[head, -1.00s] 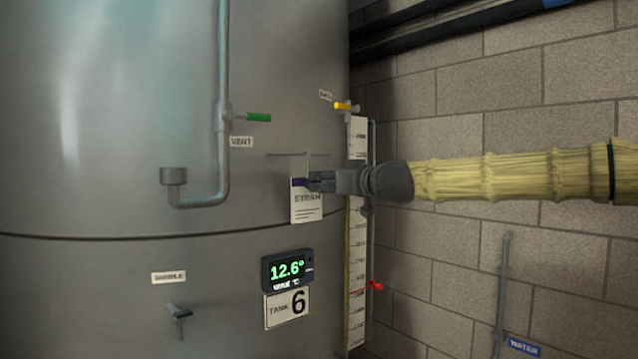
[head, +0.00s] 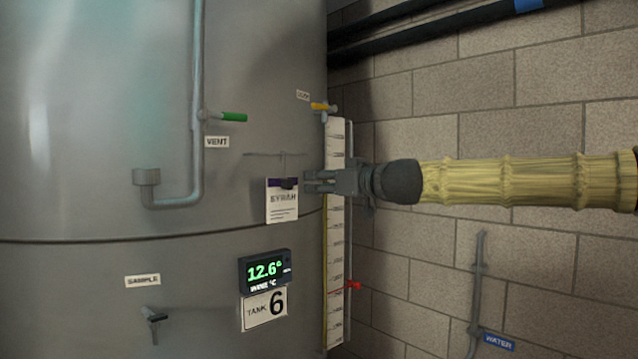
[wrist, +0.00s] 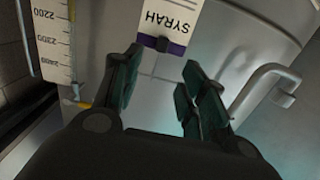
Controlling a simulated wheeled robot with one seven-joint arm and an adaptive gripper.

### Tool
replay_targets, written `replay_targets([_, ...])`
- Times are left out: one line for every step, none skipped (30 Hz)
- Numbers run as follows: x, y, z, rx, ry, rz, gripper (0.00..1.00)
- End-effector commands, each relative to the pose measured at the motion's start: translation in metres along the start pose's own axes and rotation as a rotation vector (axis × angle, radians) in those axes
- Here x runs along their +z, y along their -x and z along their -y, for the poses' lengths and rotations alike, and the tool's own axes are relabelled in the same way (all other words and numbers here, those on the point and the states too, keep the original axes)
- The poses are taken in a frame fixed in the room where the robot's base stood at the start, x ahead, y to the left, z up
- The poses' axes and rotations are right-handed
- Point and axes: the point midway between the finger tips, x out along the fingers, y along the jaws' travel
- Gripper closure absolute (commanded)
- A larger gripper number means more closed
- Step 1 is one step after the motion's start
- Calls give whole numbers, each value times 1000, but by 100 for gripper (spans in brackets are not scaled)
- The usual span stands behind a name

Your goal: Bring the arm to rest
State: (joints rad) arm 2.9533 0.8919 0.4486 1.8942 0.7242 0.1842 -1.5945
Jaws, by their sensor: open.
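My gripper (head: 318,182) is open and empty in the head view, just right of the SYRAH card. My arm reaches in from the right in a pale yellow sleeve. The white SYRAH card (head: 282,205), with a purple band, hangs from a dark clip on a thin rail on the steel tank (head: 90,290). In the wrist view the card (wrist: 178,22) shows upside down beyond the spread fingers (wrist: 160,78), with a gap between them and it.
A level gauge (head: 336,240) with a white scale, yellow valve (head: 322,107) and red valve (head: 353,285) stands near my gripper. A green VENT valve (head: 232,117), a bent pipe (head: 197,100) and a 12.6° display (head: 265,271) are on the tank. A block wall (head: 430,250) lies right.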

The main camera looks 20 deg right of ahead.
Motion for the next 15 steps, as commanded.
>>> replay_targets([0,2,0,-1,-2,0,58])
replay_targets([0,2,0,-1,-1,0,58])
replay_targets([0,3,0,-1,-1,1,58])
replay_targets([0,4,0,-1,-1,1,58])
replay_targets([0,4,0,-1,-1,1,58])
replay_targets([0,4,0,-2,-1,2,58])
replay_targets([0,5,0,-2,0,2,58])
replay_targets([0,5,0,-2,0,2,58])
replay_targets([0,5,0,-2,1,2,58])
replay_targets([1,5,1,-2,1,2,58])
replay_targets([2,4,1,-2,0,4,58])
replay_targets([4,3,1,-1,0,8,58])
replay_targets([8,2,2,-1,-1,14,58])
replay_targets([14,-1,3,0,-3,23,58])
replay_targets([25,-5,4,2,-6,40,58])
